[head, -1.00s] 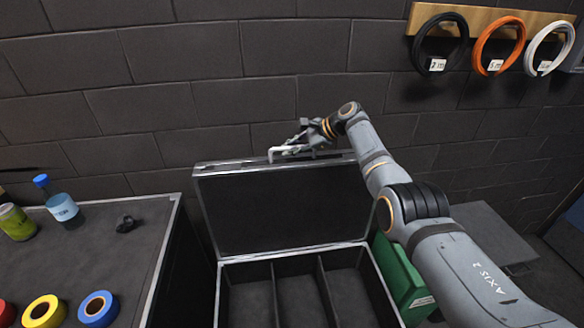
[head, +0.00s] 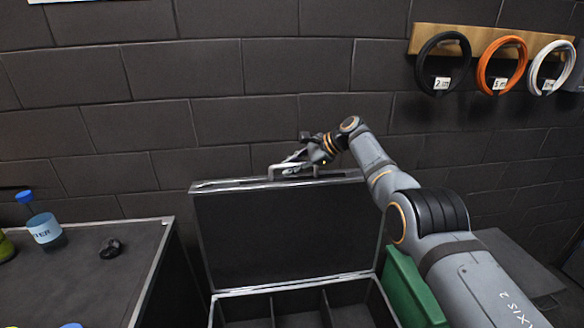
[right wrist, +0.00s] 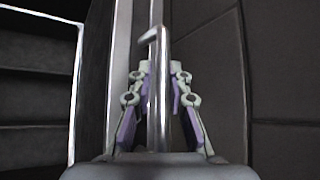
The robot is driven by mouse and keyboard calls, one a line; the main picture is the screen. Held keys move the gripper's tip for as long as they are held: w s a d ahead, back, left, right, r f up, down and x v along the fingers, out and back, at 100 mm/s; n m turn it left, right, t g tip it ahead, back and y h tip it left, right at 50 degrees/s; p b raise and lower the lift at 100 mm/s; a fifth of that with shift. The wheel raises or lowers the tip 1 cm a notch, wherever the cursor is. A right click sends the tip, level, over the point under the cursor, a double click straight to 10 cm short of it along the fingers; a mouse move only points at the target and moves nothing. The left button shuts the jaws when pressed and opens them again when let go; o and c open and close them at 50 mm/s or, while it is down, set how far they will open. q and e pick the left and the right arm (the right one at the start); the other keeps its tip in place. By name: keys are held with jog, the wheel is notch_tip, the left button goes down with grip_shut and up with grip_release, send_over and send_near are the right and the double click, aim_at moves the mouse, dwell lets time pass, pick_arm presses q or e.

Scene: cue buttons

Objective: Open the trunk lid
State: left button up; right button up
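The trunk (head: 290,291) stands with its dark, metal-edged lid (head: 285,232) raised nearly upright, showing the compartments below. A silver handle (head: 273,173) sticks up at the lid's top edge. My right gripper (head: 297,158) is at this handle. In the right wrist view, the handle's bar (right wrist: 158,100) runs between the two fingers of the gripper (right wrist: 159,70), with the fingertips close against both sides; the gripper looks shut on it. The lid's edge (right wrist: 121,60) shows just left of the fingers. My left gripper is not in view.
A dark table (head: 70,280) with a blue-capped bottle (head: 44,228) and a small black object (head: 110,248) stands at left. A green box (head: 408,285) is right of the trunk. A brick wall (head: 240,120) rises behind; cable coils (head: 500,65) hang at upper right.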

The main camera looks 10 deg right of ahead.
jog(key=shift+o, duration=1.3)
jog(key=shift+d+r, duration=0.1)
jog(key=shift+r, duration=0.05)
jog(key=v, duration=1.1)
jog(key=shift+s+d+r, duration=0.2)
jog(key=shift+s, duration=0.05)
